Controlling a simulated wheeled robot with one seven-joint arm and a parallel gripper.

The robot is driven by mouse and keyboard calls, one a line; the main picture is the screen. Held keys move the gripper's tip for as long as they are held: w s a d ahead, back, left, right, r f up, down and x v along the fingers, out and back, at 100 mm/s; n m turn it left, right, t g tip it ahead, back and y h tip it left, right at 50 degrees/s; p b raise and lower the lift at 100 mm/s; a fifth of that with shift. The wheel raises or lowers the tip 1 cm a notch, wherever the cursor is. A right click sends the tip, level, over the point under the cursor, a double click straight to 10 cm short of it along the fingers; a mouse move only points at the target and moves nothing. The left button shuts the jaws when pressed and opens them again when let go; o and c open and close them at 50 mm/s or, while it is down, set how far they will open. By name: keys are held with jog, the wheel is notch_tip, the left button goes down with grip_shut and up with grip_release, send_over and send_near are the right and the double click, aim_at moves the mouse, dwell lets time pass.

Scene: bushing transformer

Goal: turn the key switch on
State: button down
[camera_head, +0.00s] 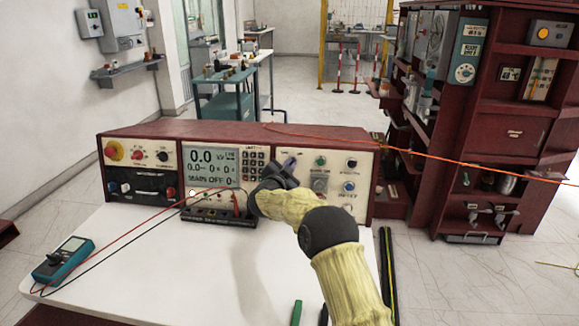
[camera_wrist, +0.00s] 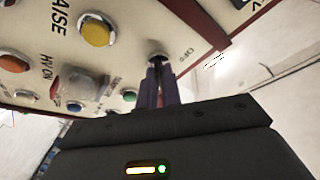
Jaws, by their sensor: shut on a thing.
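The control box (camera_head: 250,133) stands at the back of the white table, its panel facing me. My gripper (camera_head: 288,163) reaches its right half. In the wrist view the fingers (camera_wrist: 157,68) are shut at the key switch (camera_wrist: 156,47), whose collar shows just past the fingertips. The key between the fingers is mostly hidden, and its angle cannot be read. The panel label "OFF" stands just right of the switch. In the camera_head view my gripper hides the switch. The display (camera_head: 210,166) reads 0.0 and "MAIN OFF".
A yellow button (camera_wrist: 96,30), an orange-red button (camera_wrist: 16,62) and a clear-covered button (camera_wrist: 85,85) are near the fingers. An orange cable (camera_head: 430,160) runs across the right side. A teal multimeter (camera_head: 64,259) with leads lies on the table's left. The table (camera_head: 180,270) is otherwise largely clear.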

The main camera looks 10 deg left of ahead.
jog(key=shift+m, duration=0.6)
jog(key=c, duration=1.6)
grip_release()
jog(key=shift+s, duration=0.1)
jog(key=v, duration=1.7)
jog(key=shift+a+r+b, duration=0.1)
jog(key=shift+a+b, duration=0.2)
jog(key=shift+b, duration=0.05)
